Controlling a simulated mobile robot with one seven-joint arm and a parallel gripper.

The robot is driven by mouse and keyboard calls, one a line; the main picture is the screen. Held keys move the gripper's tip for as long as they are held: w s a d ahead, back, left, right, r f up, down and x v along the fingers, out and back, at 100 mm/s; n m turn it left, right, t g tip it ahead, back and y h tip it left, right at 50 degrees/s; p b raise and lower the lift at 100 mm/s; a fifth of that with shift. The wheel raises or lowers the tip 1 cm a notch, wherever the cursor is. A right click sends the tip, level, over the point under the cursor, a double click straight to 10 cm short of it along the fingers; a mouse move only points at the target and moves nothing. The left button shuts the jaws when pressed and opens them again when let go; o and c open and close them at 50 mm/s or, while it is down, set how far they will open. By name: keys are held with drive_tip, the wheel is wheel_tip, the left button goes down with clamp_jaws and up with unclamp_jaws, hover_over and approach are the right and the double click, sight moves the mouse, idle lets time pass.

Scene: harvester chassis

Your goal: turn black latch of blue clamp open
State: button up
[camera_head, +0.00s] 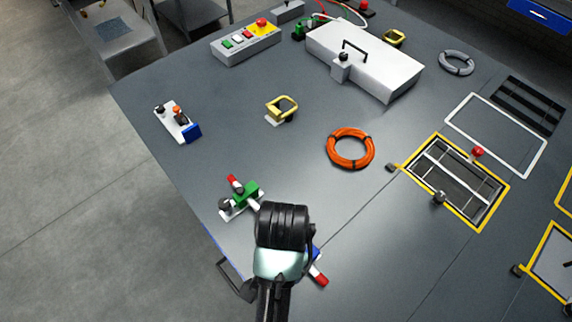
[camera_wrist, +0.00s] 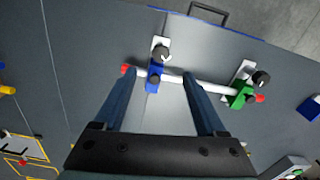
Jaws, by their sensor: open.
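In the wrist view the blue clamp (camera_wrist: 155,71) sits on a white base plate on the grey table, around a white rod (camera_wrist: 210,83). How high the tips are I cannot tell. In the head view my wrist hides most of the clamp; a blue bit (camera_head: 316,252) shows beside the rod's red end (camera_head: 318,276).
A green clamp (camera_wrist: 240,96) holds the rod's other end. Another blue-blocked fixture (camera_head: 190,131) stands farther back left. A yellow clamp (camera_head: 282,109), an orange cable coil (camera_head: 351,149) and a white box (camera_head: 365,60) stand behind. A dark handle (camera_wrist: 208,12) is at the table edge.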

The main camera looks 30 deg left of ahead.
wheel_tip(320, 180, down, 10)
drive_tip(key=shift+w+r+p, duration=0.15)
drive_tip(key=shift+r+p, duration=0.1)
drive_tip(key=shift+p, duration=0.45)
drive_tip(key=shift+w+f, duration=0.15)
drive_tip(key=shift+f, duration=0.35)
clamp_jaws()
